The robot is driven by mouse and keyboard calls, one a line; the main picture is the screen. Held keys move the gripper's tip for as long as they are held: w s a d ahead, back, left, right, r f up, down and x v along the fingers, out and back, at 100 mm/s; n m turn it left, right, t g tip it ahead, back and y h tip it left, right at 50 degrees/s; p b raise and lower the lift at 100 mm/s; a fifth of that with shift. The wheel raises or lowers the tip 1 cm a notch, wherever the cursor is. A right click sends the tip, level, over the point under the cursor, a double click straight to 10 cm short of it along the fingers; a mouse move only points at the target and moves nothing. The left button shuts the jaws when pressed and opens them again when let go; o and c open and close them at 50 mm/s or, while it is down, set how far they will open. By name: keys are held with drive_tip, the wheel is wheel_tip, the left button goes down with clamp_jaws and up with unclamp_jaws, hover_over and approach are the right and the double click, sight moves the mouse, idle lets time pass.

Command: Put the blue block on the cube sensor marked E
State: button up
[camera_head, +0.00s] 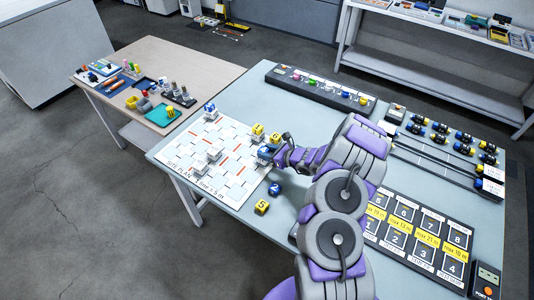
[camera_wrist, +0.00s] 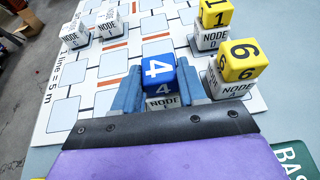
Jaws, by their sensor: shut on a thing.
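My gripper (camera_wrist: 160,85) is shut on the blue block (camera_wrist: 158,70), marked 4. The block is between the fingers, directly above a white cube sensor (camera_wrist: 161,103) reading NODE; its letter is hidden by my gripper. I cannot tell whether block and cube touch. In the head view my gripper (camera_head: 274,155) and the blue block (camera_head: 264,153) are at the site plan's right edge. A yellow block 1 (camera_wrist: 216,13) sits on one cube sensor (camera_wrist: 208,39), and a yellow block 6 (camera_wrist: 242,58) on another (camera_wrist: 221,83). No letter E is readable.
The site plan board (camera_head: 185,155) also bears white cubes (camera_head: 213,152) and a blue-topped cube (camera_head: 210,112). A loose blue block 2 (camera_head: 274,189) and yellow block 5 (camera_head: 261,207) lie near the table's front edge. A tray of coloured pieces (camera_head: 318,88) stands behind.

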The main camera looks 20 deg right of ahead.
drive_tip(key=o, duration=1)
drive_tip(key=shift+o, duration=0.2)
